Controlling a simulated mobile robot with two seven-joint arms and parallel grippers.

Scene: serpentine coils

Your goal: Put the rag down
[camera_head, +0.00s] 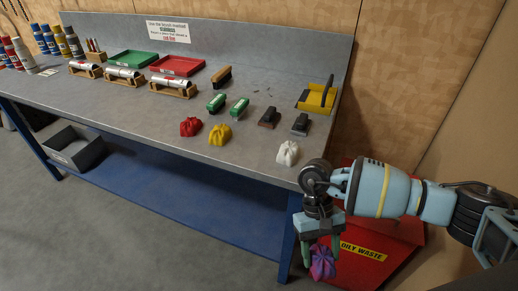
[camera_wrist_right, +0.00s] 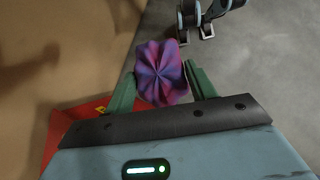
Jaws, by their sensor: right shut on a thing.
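A purple, crumpled rag (camera_head: 322,262) is held between the green fingers of my right gripper (camera_head: 320,254) in the head view. The gripper points down in front of the red oily waste bin (camera_head: 375,249), to the right of the workbench's front leg. In the right wrist view the rag (camera_wrist_right: 161,74) sits between the two fingers of the right gripper (camera_wrist_right: 160,84), with its folds facing the camera. Part of the red bin (camera_wrist_right: 62,130) shows at the lower left there. My left gripper is not in view.
The grey workbench (camera_head: 150,115) holds red (camera_head: 190,126), yellow (camera_head: 220,134) and white (camera_head: 288,153) rags, brushes, coloured trays and bottles. A grey bin (camera_head: 75,148) sits on the blue lower shelf. The floor in front is clear.

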